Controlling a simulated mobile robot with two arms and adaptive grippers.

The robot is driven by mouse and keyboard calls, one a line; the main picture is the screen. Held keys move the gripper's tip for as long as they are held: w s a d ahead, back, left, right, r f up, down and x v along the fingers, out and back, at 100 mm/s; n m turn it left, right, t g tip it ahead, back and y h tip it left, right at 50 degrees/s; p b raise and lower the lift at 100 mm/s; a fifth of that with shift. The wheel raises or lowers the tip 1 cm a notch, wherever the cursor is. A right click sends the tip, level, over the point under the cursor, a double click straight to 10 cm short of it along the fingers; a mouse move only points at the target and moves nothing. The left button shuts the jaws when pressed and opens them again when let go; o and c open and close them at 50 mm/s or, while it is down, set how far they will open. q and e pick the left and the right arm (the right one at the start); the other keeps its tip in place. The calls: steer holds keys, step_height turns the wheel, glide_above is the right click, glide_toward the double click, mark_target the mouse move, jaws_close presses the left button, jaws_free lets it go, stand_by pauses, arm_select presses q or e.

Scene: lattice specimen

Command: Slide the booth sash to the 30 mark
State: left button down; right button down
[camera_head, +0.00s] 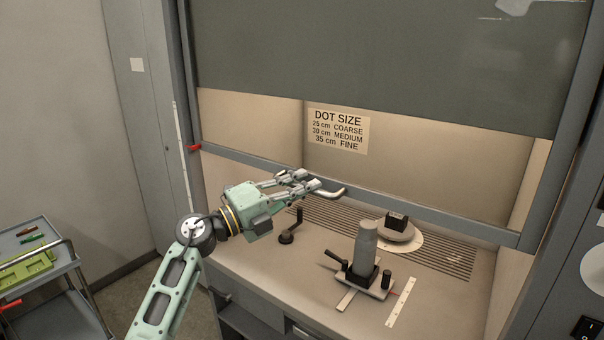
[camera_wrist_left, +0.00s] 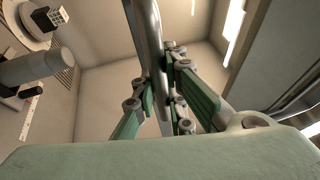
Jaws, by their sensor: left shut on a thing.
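The booth sash (camera_head: 440,214) shows its grey bottom rail across the booth opening, part way up. A pale curved handle (camera_head: 331,193) sticks out from the rail. My left gripper (camera_head: 308,182) is shut on this handle. In the left wrist view, the handle bar (camera_wrist_left: 146,35) runs between the fingers of my left gripper (camera_wrist_left: 160,85). A red pointer (camera_head: 194,147) sits at the rail's left end, beside a white vertical scale strip (camera_head: 181,155). The scale's marks are too small to read. My right gripper is not in view.
A sign (camera_head: 338,131) inside reads 25 cm coarse, 30 cm medium, 35 cm fine. A grey cylinder on a stand (camera_head: 365,250), a round disc (camera_head: 397,232) and a white ruler (camera_head: 401,302) are on the worktop. A trolley (camera_head: 60,305) stands at the lower left.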

arm_select(q)
step_height(320, 180, down, 9)
steer(key=b, duration=0.4)
steer(key=shift+f+b, duration=0.15)
steer(key=shift+b, duration=0.15)
steer(key=c, duration=1.8)
jaws_free()
steer(key=shift+s, duration=0.1)
steer(key=v, duration=1.2)
